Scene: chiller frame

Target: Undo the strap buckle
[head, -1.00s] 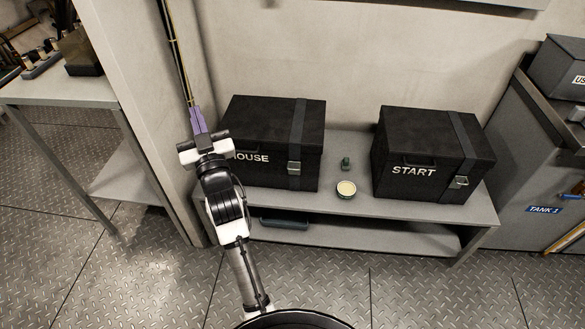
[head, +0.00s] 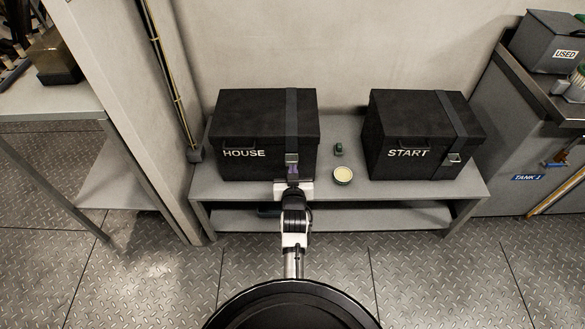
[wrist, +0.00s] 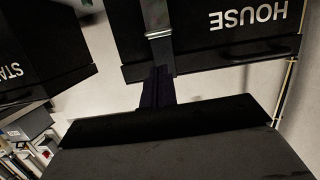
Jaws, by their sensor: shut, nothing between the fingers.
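The black box marked HOUSE (head: 245,125) stands on the left of a grey bench. A dark strap (head: 291,112) runs over its lid and down its front to a metal buckle (head: 292,158), which looks fastened. My gripper (head: 293,173) is shut and empty, its purple fingers just below that buckle. In the wrist view the box hangs upside down, with the buckle (wrist: 159,34) just beyond my dark fingertips (wrist: 160,72). I cannot tell whether they touch it. The black START box (head: 405,130) stands to the right with its own strap and buckle (head: 454,158).
A round pale-topped tin (head: 342,175) and a small green item (head: 339,148) stand between the boxes on the grey bench (head: 350,202). A wall pillar (head: 145,110) rises on the left. A grey tank unit (head: 510,130) stands on the right. The floor in front is open.

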